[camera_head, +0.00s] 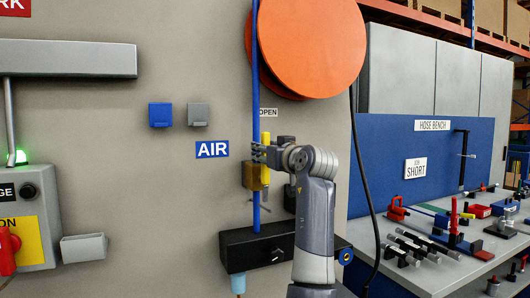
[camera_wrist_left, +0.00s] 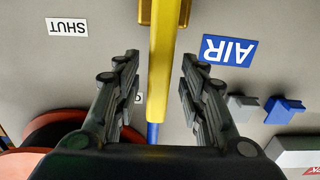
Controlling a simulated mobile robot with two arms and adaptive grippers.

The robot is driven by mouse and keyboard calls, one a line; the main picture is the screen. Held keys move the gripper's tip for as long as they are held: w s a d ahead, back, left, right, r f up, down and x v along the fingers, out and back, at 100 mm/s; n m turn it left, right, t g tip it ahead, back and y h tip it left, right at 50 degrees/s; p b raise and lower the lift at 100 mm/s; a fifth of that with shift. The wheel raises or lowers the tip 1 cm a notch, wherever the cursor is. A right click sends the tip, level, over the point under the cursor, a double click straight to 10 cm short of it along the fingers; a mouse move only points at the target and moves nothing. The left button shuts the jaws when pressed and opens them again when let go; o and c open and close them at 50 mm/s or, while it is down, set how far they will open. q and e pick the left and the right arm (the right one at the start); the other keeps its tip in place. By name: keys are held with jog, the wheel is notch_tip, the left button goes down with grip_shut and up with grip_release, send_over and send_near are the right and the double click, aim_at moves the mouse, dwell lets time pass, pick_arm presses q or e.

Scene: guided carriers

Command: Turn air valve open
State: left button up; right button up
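The air valve has a brass body (camera_head: 255,177) on a vertical blue pipe (camera_head: 255,80), right of the blue AIR sign (camera_head: 212,149). Its yellow handle (camera_head: 265,138) stands upright along the pipe, just below the OPEN label (camera_head: 268,112). My left gripper (camera_head: 258,153) is at the handle. In the left wrist view, which is upside down, my left gripper (camera_wrist_left: 157,75) is open. The yellow handle (camera_wrist_left: 161,75) runs between its fingers with a gap on each side. The SHUT label (camera_wrist_left: 68,27) shows there; my arm hides it in the head view.
An orange hose reel (camera_head: 308,45) hangs above the valve, and a black block (camera_head: 255,245) sits below it. A dark hose (camera_head: 357,160) hangs right of my arm. A bench (camera_head: 440,272) with tools stands at the right.

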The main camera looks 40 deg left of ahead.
pick_arm(q)
jog(key=v, duration=1.1)
jog(key=shift+f, duration=0.1)
